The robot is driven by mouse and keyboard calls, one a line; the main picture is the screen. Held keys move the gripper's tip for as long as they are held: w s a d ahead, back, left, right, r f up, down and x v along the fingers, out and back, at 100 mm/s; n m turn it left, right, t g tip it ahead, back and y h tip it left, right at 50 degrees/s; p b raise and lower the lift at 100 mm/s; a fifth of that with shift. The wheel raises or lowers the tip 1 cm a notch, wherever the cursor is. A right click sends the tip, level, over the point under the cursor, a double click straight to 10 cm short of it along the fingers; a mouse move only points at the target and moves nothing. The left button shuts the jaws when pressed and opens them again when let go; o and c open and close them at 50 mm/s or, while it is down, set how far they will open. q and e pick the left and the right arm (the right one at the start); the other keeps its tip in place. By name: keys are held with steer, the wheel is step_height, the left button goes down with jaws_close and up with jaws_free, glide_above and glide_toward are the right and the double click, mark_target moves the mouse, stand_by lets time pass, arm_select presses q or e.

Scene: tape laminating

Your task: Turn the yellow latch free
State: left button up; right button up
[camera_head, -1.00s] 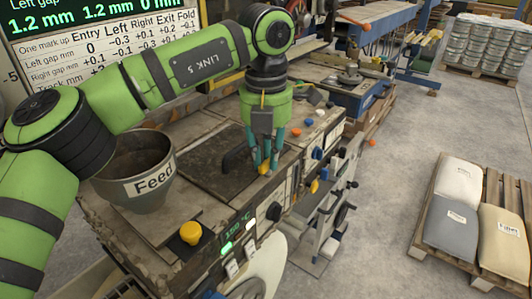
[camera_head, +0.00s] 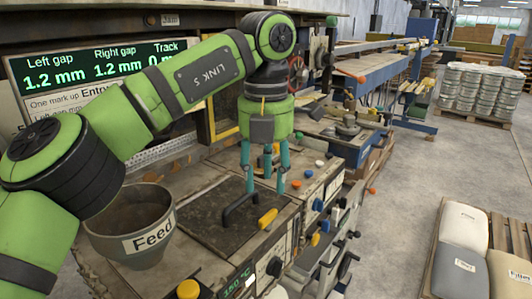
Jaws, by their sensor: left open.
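The yellow latch (camera_head: 267,218) is a short rounded bar near the right front edge of a dark square hatch plate (camera_head: 203,212). It lies beside the black arched handle (camera_head: 240,207) on that plate. My left gripper (camera_head: 265,185) points down with its teal fingers spread and nothing between them. Its fingertips appear above and behind the latch, apart from it. The latch shows fully. My right gripper is not in view.
A grey feed hopper (camera_head: 133,228) stands left of the hatch. A yellow knob (camera_head: 188,289) is at the front. Coloured buttons and knobs line the machine's right side. Sacks on a pallet (camera_head: 460,270) lie on the floor at right.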

arm_select(q)
steer(key=shift+r, duration=2.3)
